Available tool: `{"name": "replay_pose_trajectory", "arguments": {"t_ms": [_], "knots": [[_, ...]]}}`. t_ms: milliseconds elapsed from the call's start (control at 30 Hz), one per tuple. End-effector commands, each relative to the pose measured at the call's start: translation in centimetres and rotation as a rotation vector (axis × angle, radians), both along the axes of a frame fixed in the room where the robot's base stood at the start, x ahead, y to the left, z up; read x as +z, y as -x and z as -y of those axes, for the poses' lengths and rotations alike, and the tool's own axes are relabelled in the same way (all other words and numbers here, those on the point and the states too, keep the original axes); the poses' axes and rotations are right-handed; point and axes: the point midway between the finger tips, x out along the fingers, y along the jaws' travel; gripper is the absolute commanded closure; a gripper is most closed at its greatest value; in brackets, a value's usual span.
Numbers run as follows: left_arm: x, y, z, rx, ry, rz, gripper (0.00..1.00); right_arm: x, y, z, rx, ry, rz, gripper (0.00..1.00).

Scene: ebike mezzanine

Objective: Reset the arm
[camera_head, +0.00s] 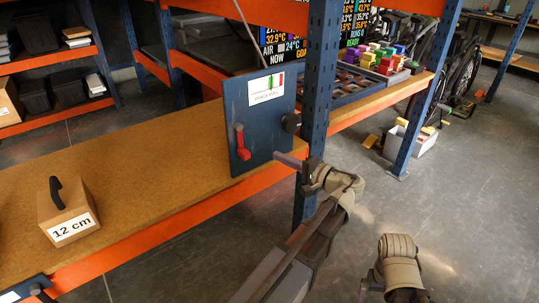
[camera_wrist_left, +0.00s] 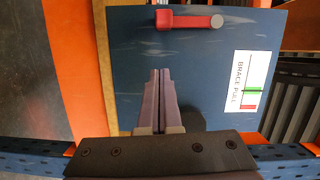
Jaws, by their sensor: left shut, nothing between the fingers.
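My left gripper (camera_head: 284,158) is shut and empty in front of the lower right part of an upright blue panel (camera_head: 258,103). In the left wrist view its two fingers (camera_wrist_left: 160,75) lie together, pointing at the blue panel (camera_wrist_left: 130,60). They appear apart from the red handle (camera_wrist_left: 190,20), which lies beyond their tips. In the head view the red handle (camera_head: 241,142) is left of the gripper.
The panel, labelled BRACE PULL (camera_head: 266,88), stands on a wooden shelf (camera_head: 140,150) with an orange front beam. A blue post (camera_head: 318,80) rises close beside my left gripper. A box marked 12 cm (camera_head: 69,212) sits at left. Open floor (camera_head: 465,200) lies at right.

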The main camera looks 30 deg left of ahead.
Motion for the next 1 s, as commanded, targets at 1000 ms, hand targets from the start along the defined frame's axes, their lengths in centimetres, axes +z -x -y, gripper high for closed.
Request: {"name": "replay_pose_trajectory", "arguments": {"t_ms": [1000], "knots": [[-1.1, 4.2, 7.1, -0.04, 0.362, -0.109, 1.0, 6.9, 0.0, 0.0, -0.001, 0.0, 0.0, 0.0]]}}
